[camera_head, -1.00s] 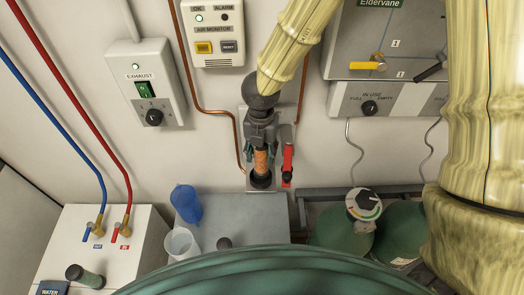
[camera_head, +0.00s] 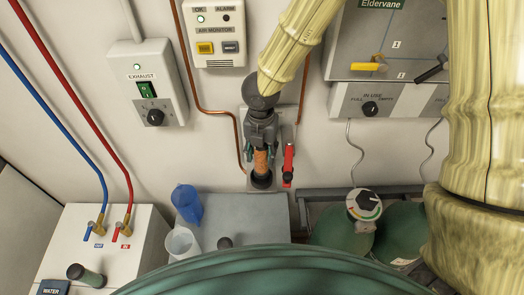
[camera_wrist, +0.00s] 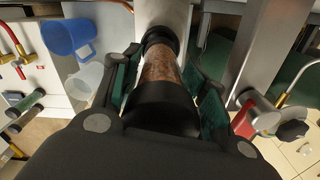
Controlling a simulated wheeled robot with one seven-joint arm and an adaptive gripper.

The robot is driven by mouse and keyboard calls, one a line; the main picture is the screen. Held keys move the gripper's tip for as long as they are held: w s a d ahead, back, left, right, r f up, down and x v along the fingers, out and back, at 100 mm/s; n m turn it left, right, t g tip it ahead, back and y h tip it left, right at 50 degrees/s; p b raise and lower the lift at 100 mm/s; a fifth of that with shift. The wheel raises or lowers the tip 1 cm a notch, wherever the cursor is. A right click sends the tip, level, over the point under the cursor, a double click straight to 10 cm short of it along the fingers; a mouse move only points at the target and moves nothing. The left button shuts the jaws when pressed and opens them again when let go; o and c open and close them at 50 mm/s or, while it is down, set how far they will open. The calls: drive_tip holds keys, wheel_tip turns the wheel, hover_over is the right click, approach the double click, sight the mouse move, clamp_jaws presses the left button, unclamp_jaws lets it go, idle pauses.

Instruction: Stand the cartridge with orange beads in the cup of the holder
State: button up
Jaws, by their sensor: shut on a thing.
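The cartridge with orange beads (camera_head: 261,160) is upright against the wall plate, and its bead tube also shows in the wrist view (camera_wrist: 162,66). My gripper (camera_head: 261,146) is shut on it from above, with green-padded fingers on both sides. Below the beads is a black round end piece (camera_head: 261,182) at the foot of the metal plate of the holder (camera_head: 250,187). I cannot tell how much of this piece is the cartridge's cap and how much is the holder's cup, nor whether the cartridge is seated.
A red-handled valve (camera_head: 288,163) stands close to the right of the cartridge. A blue jug (camera_head: 187,204) and a clear beaker (camera_head: 182,244) are at lower left. Green tanks (camera_head: 340,232) are at lower right.

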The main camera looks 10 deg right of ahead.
drive_tip(key=shift+f+b, duration=1.6)
drive_tip(key=shift+f, duration=0.5)
idle(0.4)
drive_tip(key=o, duration=1.3)
drive_tip(key=shift+r, duration=0.2)
drive_tip(key=shift+r, duration=0.25)
drive_tip(key=r, duration=1.1)
drive_tip(key=shift+s+r, duration=0.15)
drive_tip(key=shift+s, duration=0.05)
drive_tip(key=shift+r, duration=0.1)
